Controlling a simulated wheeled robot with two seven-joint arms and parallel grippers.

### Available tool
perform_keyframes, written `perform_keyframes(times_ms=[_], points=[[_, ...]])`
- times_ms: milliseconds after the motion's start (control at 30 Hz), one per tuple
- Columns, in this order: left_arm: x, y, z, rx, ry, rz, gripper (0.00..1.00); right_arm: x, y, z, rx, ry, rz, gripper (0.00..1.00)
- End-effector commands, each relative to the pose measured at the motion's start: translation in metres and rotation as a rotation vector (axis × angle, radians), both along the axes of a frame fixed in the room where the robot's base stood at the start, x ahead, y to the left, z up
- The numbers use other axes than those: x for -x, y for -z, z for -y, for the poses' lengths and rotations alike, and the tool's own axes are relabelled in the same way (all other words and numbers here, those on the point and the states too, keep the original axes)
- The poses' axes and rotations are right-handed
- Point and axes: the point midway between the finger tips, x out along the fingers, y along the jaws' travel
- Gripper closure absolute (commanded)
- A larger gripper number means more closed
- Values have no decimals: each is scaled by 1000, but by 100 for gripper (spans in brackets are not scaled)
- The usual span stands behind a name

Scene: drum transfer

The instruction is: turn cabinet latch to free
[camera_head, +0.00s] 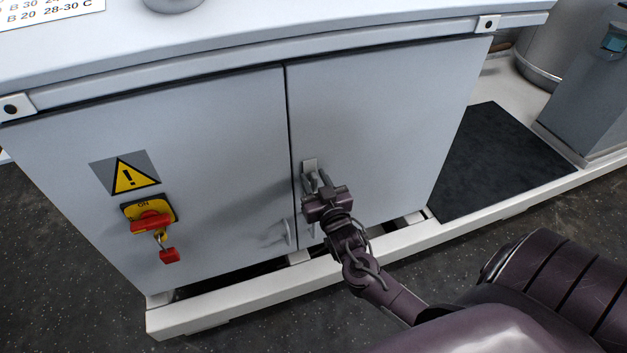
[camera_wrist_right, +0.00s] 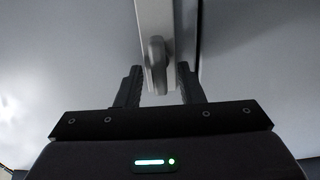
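The cabinet latch (camera_head: 310,167) is a small light-grey plate and handle on the right door, beside the seam between the two doors. In the right wrist view the latch handle (camera_wrist_right: 157,60) hangs down from its plate, between my two fingers. My right gripper (camera_head: 318,185) is at the latch in the head view and hides its lower part. In the right wrist view my right gripper (camera_wrist_right: 158,85) is open, with a finger on either side of the handle and a gap visible at each side. My left gripper is not in view.
The left door carries a warning sign (camera_head: 131,175) and a red and yellow switch (camera_head: 150,219) with a red padlock (camera_head: 169,255). A handle (camera_head: 288,233) stands low near the seam. A white base rail (camera_head: 240,304) runs along the cabinet's front. A dark mat (camera_head: 505,160) lies to the right.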

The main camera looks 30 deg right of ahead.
Motion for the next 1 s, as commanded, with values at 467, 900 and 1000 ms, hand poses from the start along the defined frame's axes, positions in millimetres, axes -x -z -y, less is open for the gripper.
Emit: perform_keyframes(times_ms=[467,900,1000], points=[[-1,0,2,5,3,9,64,-5,0,1,1,0,-1,82],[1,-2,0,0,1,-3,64,-5,-1,2,-30,0,5,100],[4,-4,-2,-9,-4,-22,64,-5,-1,2,-67,0,15,100]])
